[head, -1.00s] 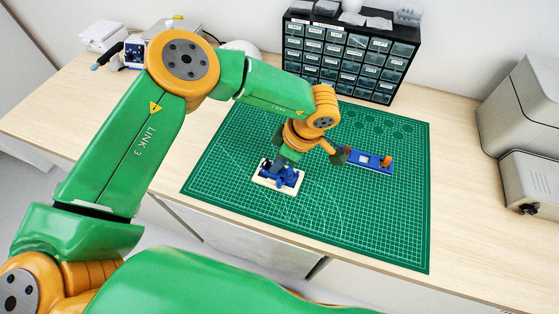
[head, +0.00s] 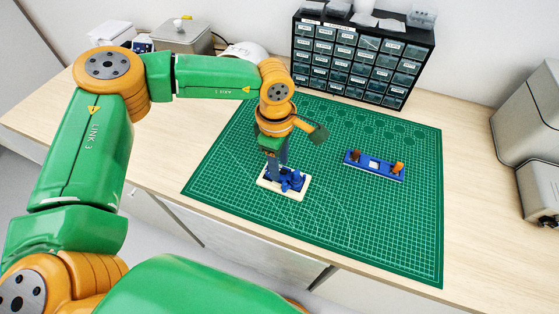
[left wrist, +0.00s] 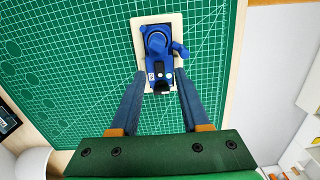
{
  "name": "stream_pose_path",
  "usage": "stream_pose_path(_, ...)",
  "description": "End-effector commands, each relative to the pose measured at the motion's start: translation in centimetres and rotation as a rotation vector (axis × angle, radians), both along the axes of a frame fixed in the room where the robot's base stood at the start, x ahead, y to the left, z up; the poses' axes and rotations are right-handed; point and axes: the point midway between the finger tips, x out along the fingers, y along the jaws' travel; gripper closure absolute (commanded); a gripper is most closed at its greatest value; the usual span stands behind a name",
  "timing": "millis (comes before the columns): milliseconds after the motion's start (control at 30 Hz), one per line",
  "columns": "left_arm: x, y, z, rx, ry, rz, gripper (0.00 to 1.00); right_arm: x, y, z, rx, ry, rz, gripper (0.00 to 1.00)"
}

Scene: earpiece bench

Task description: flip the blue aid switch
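The blue aid (head: 291,179) lies on a cream tray (head: 297,194) on the green mat. In the left wrist view, the blue aid (left wrist: 157,50) shows at the top middle on the cream tray (left wrist: 140,24), with a small dark part (left wrist: 161,86) at its near end. My left gripper (head: 277,166) points down over the left part of the tray. In the left wrist view, the fingers of my left gripper (left wrist: 160,76) are apart, on either side of the aid's near end, with nothing clamped. I cannot tell if they touch it. My right gripper is not in view.
A blue stand (head: 374,169) with a brown and an orange piece lies to the right on the mat (head: 340,230). A black drawer cabinet (head: 359,62) stands behind, and grey machines are at the right. The mat's front right is clear.

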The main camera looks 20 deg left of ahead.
Motion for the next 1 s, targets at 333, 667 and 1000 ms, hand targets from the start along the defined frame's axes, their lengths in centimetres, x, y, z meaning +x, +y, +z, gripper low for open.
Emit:
stream_pose_path(333,0.2,0.1,2.9,-0.002,-0.006,0.002,0.54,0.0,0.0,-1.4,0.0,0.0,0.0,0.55)
stream_pose_path(667,0.0,0.3,7.1,0.0,0.0,0.0,0.54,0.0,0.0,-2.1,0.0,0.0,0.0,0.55)
stream_pose_path(1000,0.0,0.3,7.2,0.0,0.001,0.0,0.54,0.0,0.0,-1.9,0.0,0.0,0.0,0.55)
